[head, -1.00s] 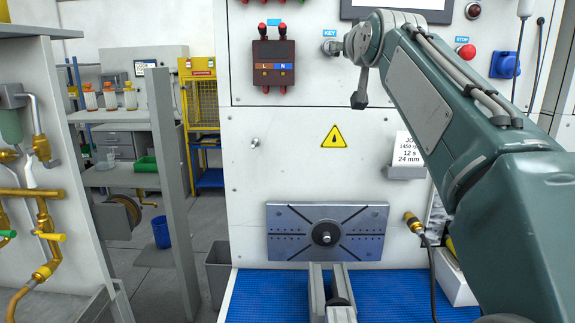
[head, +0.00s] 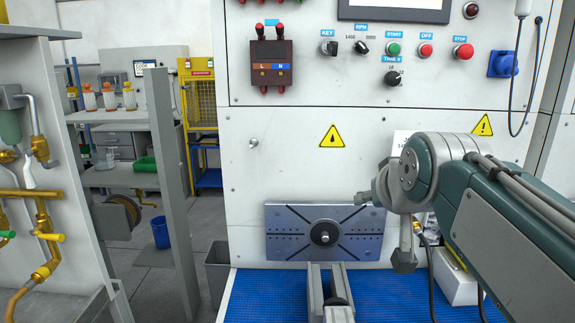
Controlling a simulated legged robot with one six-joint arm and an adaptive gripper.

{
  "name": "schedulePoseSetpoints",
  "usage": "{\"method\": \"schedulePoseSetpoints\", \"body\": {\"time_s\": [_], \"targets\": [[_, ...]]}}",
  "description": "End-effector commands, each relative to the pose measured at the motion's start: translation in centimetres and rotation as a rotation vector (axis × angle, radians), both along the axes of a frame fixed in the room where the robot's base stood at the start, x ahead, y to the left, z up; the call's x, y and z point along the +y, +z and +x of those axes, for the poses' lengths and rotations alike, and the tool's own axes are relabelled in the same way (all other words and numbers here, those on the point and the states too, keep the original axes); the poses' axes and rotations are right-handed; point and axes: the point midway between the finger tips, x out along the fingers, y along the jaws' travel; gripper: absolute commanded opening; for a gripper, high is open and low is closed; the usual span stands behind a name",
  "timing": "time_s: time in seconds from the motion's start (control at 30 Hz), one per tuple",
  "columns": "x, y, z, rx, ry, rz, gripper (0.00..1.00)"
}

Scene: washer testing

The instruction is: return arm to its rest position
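My arm comes in from the right edge in the head view, with its end lowered in front of the white test panel. My gripper (head: 383,225) is at the arm's end, beside the right part of the grey slotted plate (head: 290,243). Its fingers are small and partly hidden by the wrist, so I cannot tell whether they are open or shut. No object shows in it. The key switch (head: 329,48) on the panel above is clear of my arm.
The control panel holds the START (head: 393,49), OFF (head: 426,50) and STOP (head: 463,51) buttons. A blue mat (head: 262,295) covers the bench below, with a grey fixture (head: 328,290) on it. A white box (head: 455,280) and a cable stand at right. A pipe rack (head: 40,150) is at left.

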Motion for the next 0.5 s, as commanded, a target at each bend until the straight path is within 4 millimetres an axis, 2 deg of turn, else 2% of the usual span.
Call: {"method": "schedulePoseSetpoints", "body": {"time_s": [0.03, 0.3, 0.4, 0.5], "targets": [[-0.2, -2.4, -2.1, 0.05, -0.005, -0.002, 0.57], [-1.0, -14.8, -12.6, 0.321, -0.027, -0.012, 0.57], [-1.2, -18.4, -15.6, 0.396, -0.035, -0.016, 0.57], [-1.3, -20.4, -17.4, 0.442, -0.039, -0.017, 0.57]]}}
